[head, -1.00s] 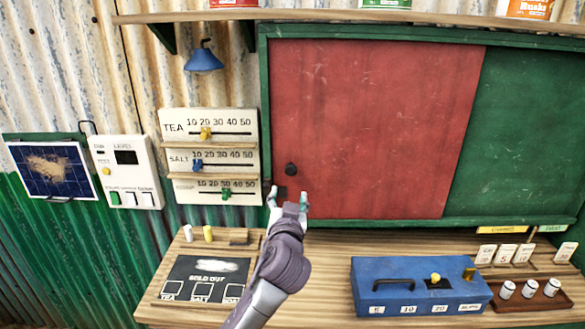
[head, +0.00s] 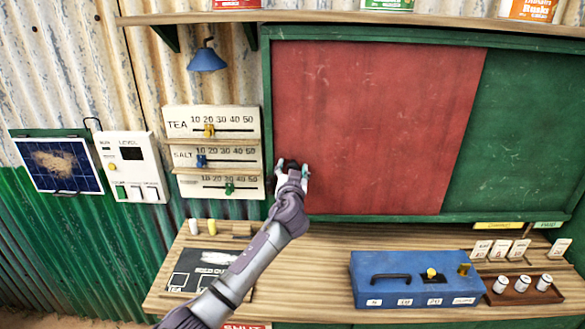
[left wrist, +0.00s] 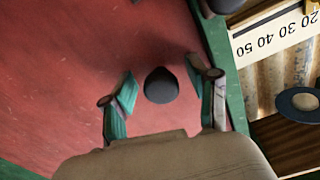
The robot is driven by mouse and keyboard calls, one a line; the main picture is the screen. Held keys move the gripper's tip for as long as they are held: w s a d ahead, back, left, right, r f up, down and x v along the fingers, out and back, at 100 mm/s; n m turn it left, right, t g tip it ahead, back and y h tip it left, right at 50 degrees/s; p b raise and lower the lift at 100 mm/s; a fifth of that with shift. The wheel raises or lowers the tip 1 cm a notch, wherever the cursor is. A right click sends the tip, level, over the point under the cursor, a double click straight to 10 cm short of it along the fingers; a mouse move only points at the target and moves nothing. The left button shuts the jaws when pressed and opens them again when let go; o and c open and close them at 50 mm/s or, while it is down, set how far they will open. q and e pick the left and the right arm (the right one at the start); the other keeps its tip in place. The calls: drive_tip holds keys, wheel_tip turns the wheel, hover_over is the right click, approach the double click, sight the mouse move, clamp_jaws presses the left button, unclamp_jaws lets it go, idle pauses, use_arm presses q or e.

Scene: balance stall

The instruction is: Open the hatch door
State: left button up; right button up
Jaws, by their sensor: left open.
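The hatch door is a red panel (head: 375,120) in a green frame, with a green panel (head: 520,140) to its right. It covers the left part of the frame. My left gripper (head: 292,168) is at the door's lower left edge, over the place of its dark round knob. In the left wrist view the knob (left wrist: 161,85) stands between the two open green-tipped fingers (left wrist: 163,95), with a gap on each side. The gripper hides most of the knob in the head view. My right gripper is not in view.
A slider price board (head: 212,150) hangs close to the left of the frame. A shelf (head: 330,18) runs above.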

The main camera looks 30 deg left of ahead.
use_arm(q)
drive_tip(key=shift+c, duration=0.4)
clamp_jaws()
